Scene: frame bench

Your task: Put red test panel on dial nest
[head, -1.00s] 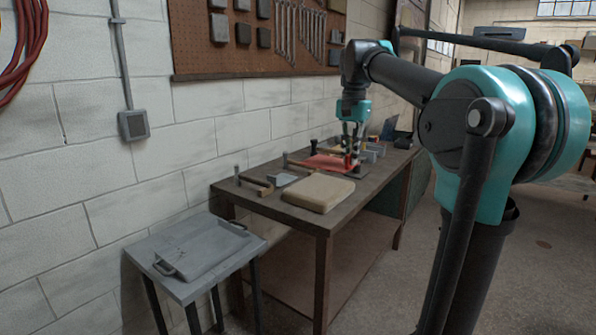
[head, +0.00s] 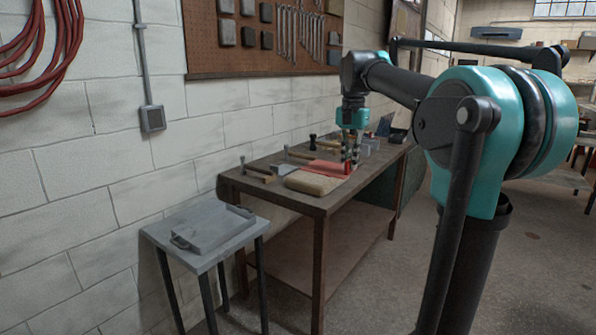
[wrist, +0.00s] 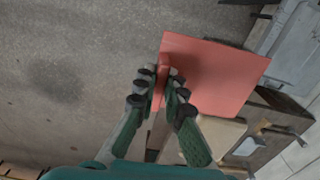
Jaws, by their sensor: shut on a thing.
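The red test panel (head: 328,168) is a flat red plate with a raised grip, held by my gripper (head: 351,163) over the bench. In the wrist view, the panel (wrist: 215,75) spreads to the right of the fingertips. My gripper (wrist: 160,85) is shut on the panel's raised grip, with a finger on each side. In the head view the panel overlaps the far side of a beige pad; its exact height above the bench is hard to tell. I cannot pick out the dial nest for sure in either view.
The beige pad (head: 308,184) lies at the bench's (head: 322,209) near end, with a hammer (head: 258,173) and other tools beside it. Grey blocks (head: 368,145) stand farther along. A low table with a grey tray (head: 210,228) stands in front. A wall is behind; floor is open to the right.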

